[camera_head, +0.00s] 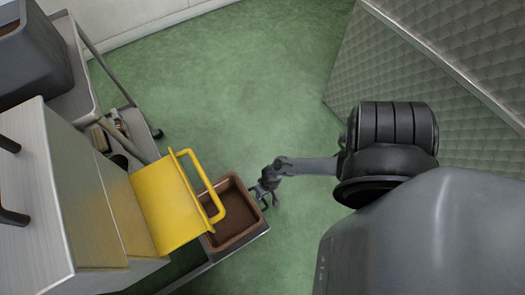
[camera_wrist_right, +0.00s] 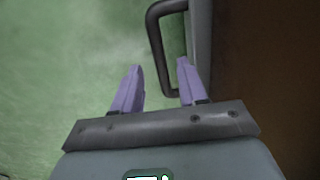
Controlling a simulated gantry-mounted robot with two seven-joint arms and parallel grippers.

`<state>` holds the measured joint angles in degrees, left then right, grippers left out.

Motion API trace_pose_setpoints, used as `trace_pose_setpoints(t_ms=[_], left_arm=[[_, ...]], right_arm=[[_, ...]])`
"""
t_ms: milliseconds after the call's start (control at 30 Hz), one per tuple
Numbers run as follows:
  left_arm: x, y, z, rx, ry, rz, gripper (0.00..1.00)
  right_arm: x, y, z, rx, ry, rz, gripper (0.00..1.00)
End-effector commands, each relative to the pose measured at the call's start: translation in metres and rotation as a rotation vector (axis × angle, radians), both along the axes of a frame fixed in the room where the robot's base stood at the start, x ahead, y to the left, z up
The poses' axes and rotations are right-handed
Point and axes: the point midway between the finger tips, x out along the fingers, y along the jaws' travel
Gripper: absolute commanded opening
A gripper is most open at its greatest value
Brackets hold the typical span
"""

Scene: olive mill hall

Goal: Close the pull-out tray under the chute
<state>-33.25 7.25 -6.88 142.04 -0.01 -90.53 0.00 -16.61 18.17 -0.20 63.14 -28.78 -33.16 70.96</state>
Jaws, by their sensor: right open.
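The pull-out tray (camera_head: 238,246) stands out from under the yellow chute (camera_head: 165,205), holding a brown bin (camera_head: 208,241). My right gripper (camera_head: 270,198) is at the tray's outer end, on the side away from the cabinet. In the right wrist view its two purple fingers (camera_wrist_right: 160,68) are apart, with nothing held between them. A dark bar handle (camera_wrist_right: 156,45) on the tray's front panel (camera_wrist_right: 200,48) lies just beyond and between the fingertips. Whether the fingers touch it I cannot tell. My left gripper is out of view.
A quilted metal panel (camera_head: 430,60) stands at upper right. The green floor (camera_head: 220,100) between is clear.

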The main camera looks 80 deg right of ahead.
Motion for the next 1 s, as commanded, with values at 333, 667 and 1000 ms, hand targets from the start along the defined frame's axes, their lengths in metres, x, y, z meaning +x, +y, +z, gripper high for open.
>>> trace_pose_setpoints(t_ms=[333,667,1000], left_arm=[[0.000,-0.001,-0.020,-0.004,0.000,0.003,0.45],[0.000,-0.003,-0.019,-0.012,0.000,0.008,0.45],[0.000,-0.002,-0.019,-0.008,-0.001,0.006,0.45]], right_arm=[[0.004,0.003,-0.023,-0.001,-0.001,0.000,0.42],[0.004,0.003,-0.023,-0.001,-0.001,0.000,0.39],[0.004,0.003,-0.023,-0.001,-0.001,0.000,0.00]])
